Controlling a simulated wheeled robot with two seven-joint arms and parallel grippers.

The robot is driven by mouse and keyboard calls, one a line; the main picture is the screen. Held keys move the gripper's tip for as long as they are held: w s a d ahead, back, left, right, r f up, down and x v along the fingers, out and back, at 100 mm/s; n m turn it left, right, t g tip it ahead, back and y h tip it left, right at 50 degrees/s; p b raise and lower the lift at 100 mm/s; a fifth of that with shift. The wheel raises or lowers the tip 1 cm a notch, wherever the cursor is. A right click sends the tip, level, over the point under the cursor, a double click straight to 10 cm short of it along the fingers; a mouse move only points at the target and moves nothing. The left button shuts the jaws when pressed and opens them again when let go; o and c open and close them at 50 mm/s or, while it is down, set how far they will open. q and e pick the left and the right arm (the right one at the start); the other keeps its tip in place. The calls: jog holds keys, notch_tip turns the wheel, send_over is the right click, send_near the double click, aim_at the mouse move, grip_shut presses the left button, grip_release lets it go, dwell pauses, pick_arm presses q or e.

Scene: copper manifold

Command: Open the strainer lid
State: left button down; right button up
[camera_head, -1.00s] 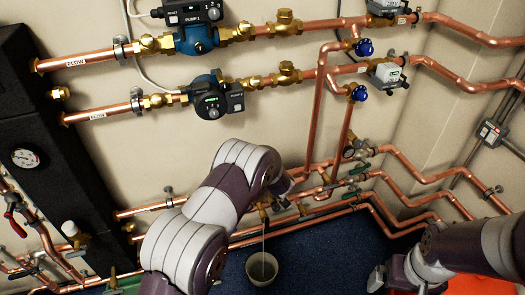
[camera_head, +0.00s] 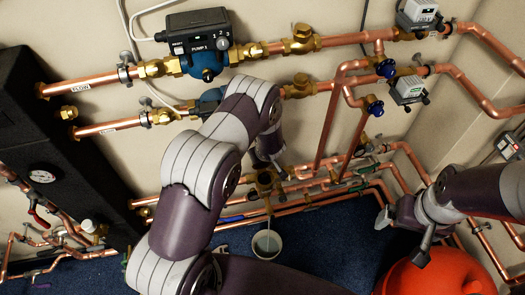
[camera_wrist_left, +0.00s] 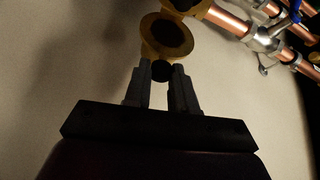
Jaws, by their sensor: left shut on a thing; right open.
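The brass strainer (camera_head: 265,183) sits on the lower copper pipework, partly hidden behind my left arm. In the left wrist view, a round brass piece (camera_wrist_left: 168,37) with a dark centre shows just beyond the fingertips. My left gripper (camera_wrist_left: 161,72) is shut on a small dark round part at the lower edge of that brass piece. Whether this part belongs to the lid cannot be told. In the head view my left gripper is mostly hidden by its arm. My right gripper (camera_head: 402,238) is open and empty at the right, well apart from the strainer.
A pale bucket (camera_head: 267,244) stands on the blue floor below the strainer, with a thin pale line running down into it. A red-orange container (camera_head: 436,278) lies under my right gripper. Copper pipes (camera_head: 330,125) and valves with blue knobs (camera_head: 375,105) crowd the wall.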

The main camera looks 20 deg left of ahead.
pick_arm(q)
jog(key=shift+w+a+r, duration=0.25)
jog(key=shift+w, duration=0.4)
pick_arm(e)
jog(key=shift+w+a+r, duration=0.25)
jog(key=shift+w, duration=0.1)
pick_arm(q)
jog(key=c, duration=1)
grip_release()
jog(key=shift+o, duration=0.2)
jog(key=shift+f, duration=0.1)
jog(key=p+v, duration=0.1)
jog(key=v, duration=1.1)
jog(key=shift+s+d+r+p, duration=0.15)
jog(key=shift+s+r+p, duration=0.05)
jog(key=shift+r+p, duration=0.1)
pick_arm(e)
jog(key=shift+r, duration=0.6)
